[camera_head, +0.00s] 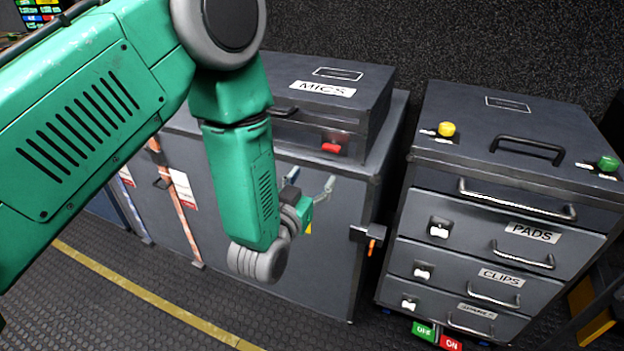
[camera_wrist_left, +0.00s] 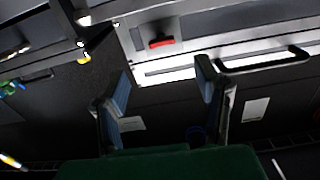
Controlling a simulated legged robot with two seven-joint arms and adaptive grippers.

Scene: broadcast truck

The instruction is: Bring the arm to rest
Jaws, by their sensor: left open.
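My left arm is green with grey joints and comes in from the left in the head view. It bends down in front of the grey cabinet. My left gripper (camera_head: 322,190) is partly hidden behind the arm's wrist, with its fingers by the cabinet front below the MICS case. In the left wrist view the two fingers of the left gripper (camera_wrist_left: 165,95) stand apart with nothing between them. My right gripper is not in the head view.
The MICS case (camera_head: 340,82) with a red latch (camera_head: 331,148) sits on the grey cabinet (camera_head: 325,255). Right of it stands a drawer unit (camera_head: 410,225) labelled PADS and CLIPS, with yellow (camera_head: 446,129) and green (camera_head: 608,163) knobs on top. A yellow line (camera_head: 150,295) crosses the open floor.

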